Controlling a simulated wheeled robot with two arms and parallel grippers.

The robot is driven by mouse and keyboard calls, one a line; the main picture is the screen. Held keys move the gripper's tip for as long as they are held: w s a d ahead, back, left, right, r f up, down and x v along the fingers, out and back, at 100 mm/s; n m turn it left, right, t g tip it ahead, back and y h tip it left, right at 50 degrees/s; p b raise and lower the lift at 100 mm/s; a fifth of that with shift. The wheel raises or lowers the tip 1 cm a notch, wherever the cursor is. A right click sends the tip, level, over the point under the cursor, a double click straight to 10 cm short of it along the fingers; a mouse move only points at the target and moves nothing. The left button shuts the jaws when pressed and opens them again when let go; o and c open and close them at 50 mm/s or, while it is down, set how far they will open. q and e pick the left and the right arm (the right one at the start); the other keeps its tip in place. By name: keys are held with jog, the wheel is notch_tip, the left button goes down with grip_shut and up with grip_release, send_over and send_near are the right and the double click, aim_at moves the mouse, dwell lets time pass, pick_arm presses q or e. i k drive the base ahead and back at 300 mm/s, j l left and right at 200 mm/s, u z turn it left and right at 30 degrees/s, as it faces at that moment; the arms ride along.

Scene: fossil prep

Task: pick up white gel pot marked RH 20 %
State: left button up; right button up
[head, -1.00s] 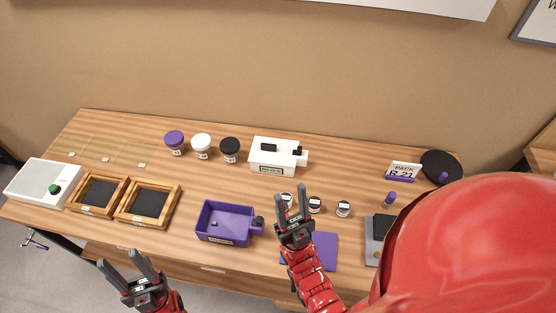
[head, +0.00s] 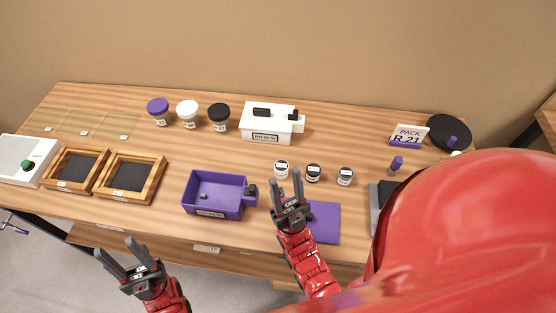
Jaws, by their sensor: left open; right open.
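A white-lidded pot (head: 188,114) stands upright at the back left of the table, between a purple-lidded pot (head: 159,112) and a black-lidded pot (head: 219,117). A smaller pot with a white top (head: 281,170) stands mid-table, beside two small pots with dark tops (head: 313,172) (head: 345,176). The labels are too small to read, so I cannot tell which is RH 20 %. My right gripper (head: 286,185) is open and empty, in front of the small white-topped pot in the picture. My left gripper (head: 115,250) is open and empty, off the table's front edge.
A white box (head: 258,133) stands behind the small pots. A purple tray (head: 214,197) and purple mat (head: 325,222) lie near the front. Wooden frames (head: 152,180) are at left. A sign (head: 408,135) and black disc (head: 452,130) are at right.

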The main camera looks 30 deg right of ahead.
aim_at(280, 167)
jog(key=j+z, duration=0.15)
jog(key=z, duration=0.2)
jog(key=i+j+z, duration=0.1)
jog(key=z, duration=0.3)
jog(key=j+z, duration=0.35)
jog(key=k+l, duration=0.05)
jog(key=l, duration=0.05)
